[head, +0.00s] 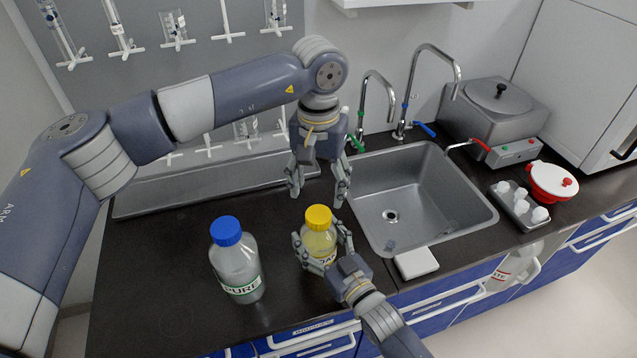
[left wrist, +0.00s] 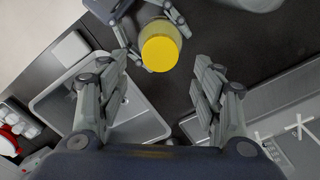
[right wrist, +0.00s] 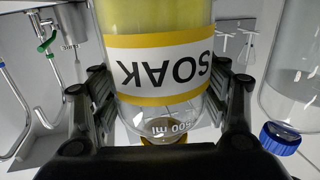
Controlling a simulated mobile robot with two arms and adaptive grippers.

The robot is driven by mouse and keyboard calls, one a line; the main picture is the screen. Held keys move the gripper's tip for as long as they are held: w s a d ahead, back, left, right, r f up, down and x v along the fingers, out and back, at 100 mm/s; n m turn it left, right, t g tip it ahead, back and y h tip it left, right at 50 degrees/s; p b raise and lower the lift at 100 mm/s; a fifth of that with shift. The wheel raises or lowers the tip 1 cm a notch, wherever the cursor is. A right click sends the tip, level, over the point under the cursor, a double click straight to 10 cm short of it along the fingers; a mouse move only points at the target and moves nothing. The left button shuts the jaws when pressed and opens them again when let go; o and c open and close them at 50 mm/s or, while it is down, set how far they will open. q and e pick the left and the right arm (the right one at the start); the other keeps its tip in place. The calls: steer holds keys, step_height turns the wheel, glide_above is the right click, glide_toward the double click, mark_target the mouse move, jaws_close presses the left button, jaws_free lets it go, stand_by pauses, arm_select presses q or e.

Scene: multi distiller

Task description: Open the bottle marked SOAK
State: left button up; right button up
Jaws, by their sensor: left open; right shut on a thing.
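The SOAK bottle (head: 321,243) is a clear bottle of yellow liquid with a yellow cap (head: 318,217), upright on the dark counter. Its label SOAK (right wrist: 165,68) fills the right wrist view, where it appears upside down. My right gripper (head: 322,250) is shut around the bottle's body, with a finger on each side. My left gripper (head: 318,192) is open and empty, pointing down above and just behind the cap. In the left wrist view the yellow cap (left wrist: 160,46) lies beyond the open fingers, apart from them.
A PURE bottle (head: 237,268) with a blue cap stands left of the SOAK bottle. A sink (head: 384,197) with taps is to the right, with a white block (head: 416,262) at its front edge. The counter left of the bottles is clear.

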mark_target(318, 214)
arm_select(q)
steer(key=shift+m, duration=0.7)
arm_select(e)
steer(key=shift+r, duration=0.1)
arm_select(q)
steer(key=shift+f, duration=4)
